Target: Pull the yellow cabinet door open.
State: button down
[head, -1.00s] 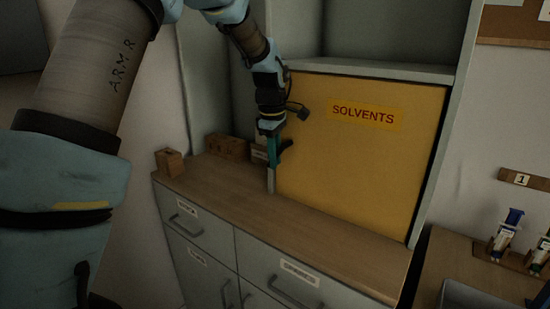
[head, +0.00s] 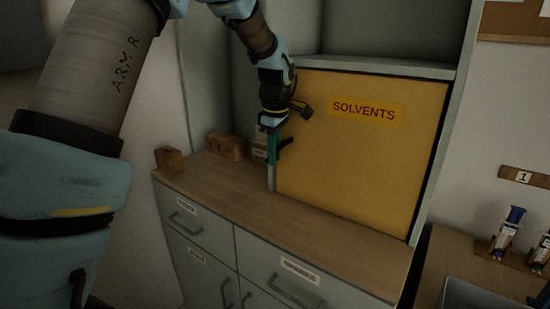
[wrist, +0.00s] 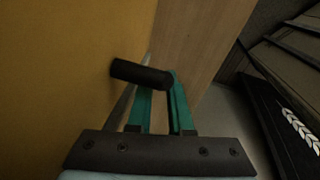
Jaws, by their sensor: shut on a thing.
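The yellow cabinet door (head: 350,165) bears a SOLVENTS label and stands upright at the back of the counter. It looks shut or nearly so; my arm hides part of its left edge. My gripper (head: 273,150) is at that left edge with its green fingers pointing down. In the wrist view, my gripper (wrist: 160,92) is shut on the black bar handle (wrist: 135,71), which sticks out from the yellow door (wrist: 60,80) on the left.
The wooden counter (head: 330,235) in front of the door is clear. Small wooden blocks (head: 169,159) sit at its left. Grey drawers (head: 200,232) with handles are below. A side table at right holds blue-topped items (head: 508,232).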

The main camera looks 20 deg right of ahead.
jog(key=t+b, duration=0.1)
jog(key=b, duration=0.1)
jog(key=t+y+b, duration=0.1)
jog(key=b, duration=0.1)
jog(key=shift+w+t+b, duration=0.25)
jog(key=shift+t+b, duration=0.05)
jog(key=shift+b, duration=0.1)
jog(key=t+b, duration=0.1)
jog(key=b, duration=0.1)
jog(key=r+t+y+b, duration=0.1)
jog(key=b, duration=0.2)
jog(key=shift+w+a+y, duration=0.2)
jog(key=shift+w+y, duration=0.05)
jog(key=shift+y, duration=0.05)
jog(key=t+b, duration=0.1)
jog(key=b, duration=0.1)
jog(key=t+y+b, duration=0.1)
jog(key=b, duration=0.1)
jog(key=shift+w+a+r, duration=0.1)
jog(key=shift+w+r, duration=0.05)
jog(key=shift+r, duration=0.25)
jog(key=r+t+b, duration=0.1)
jog(key=b, duration=0.2)
jog(key=shift+r+m+y, duration=0.1)
jog(key=shift+m+y, duration=0.2)
jog(key=shift+r+t, duration=0.15)
jog(key=shift+t, duration=0.15)
jog(key=shift+a, duration=0.1)
